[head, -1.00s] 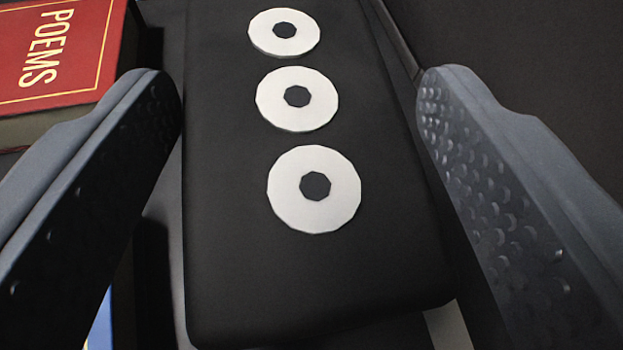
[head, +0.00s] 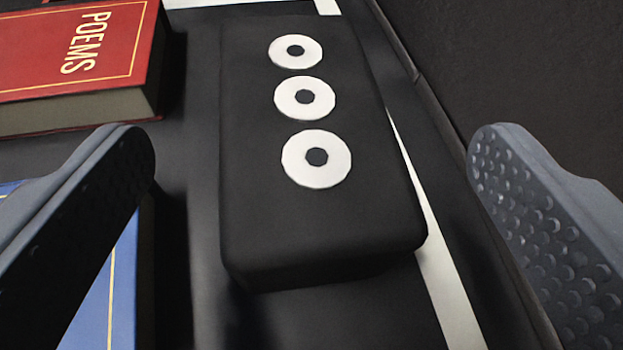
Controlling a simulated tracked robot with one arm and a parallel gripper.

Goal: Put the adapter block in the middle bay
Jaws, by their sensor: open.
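A black block with three white ring discs on top, which looks like the adapter block (head: 320,220), sits on a dark surface in the middle of the head view. My gripper (head: 312,140) is open, with one finger to the left of the block and one to the right. Neither finger touches it, and there is a gap on both sides. White lines on the surface show behind the block and along its right side. I cannot tell which bay the block sits in.
A red book marked POEMS (head: 80,60) lies at the upper left. A blue book (head: 115,270) lies at the lower left, partly behind my left finger. A white strip (head: 440,280) runs down the block's right side, and a dark raised edge (head: 440,110) stands beyond it.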

